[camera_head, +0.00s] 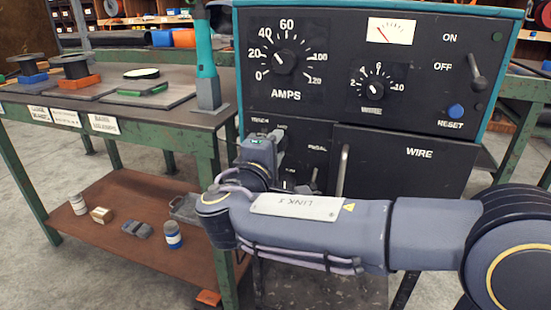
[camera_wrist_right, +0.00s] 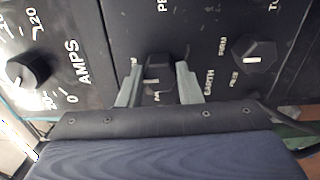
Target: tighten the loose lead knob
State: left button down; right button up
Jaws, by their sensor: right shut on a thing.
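The welder panel (camera_head: 410,120) is black with a teal edge and fills the right of the head view. My right gripper (camera_head: 270,147) is against its lower left part. In the right wrist view, my right gripper's grey fingers (camera_wrist_right: 158,82) stand either side of a black knob (camera_wrist_right: 158,66) with a white mark and are shut on it. A second black knob (camera_wrist_right: 254,57), with a white mark, sits to the right, beyond the word EARTH. The held knob's own label is partly hidden. I cannot tell if either knob is loose. My left gripper is out of view.
An AMPS dial (camera_head: 284,62), a smaller dial (camera_head: 374,88), an ON/OFF switch (camera_head: 477,72) and a blue RESET button (camera_head: 456,111) are on the panel. A green-framed bench (camera_head: 180,116) stands left, with spools on top and small items on its lower shelf.

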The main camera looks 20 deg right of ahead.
jog(key=shift+f, duration=0.1)
dwell(0.5)
jog(key=o, duration=1)
jog(key=shift+c, duration=0.2)
jog(key=p+v, duration=0.1)
jog(key=v, duration=0.6)
jog(key=shift+s+a, duration=0.25)
jog(key=shift+s, duration=0.1)
jog(key=shift+a, duration=0.1)
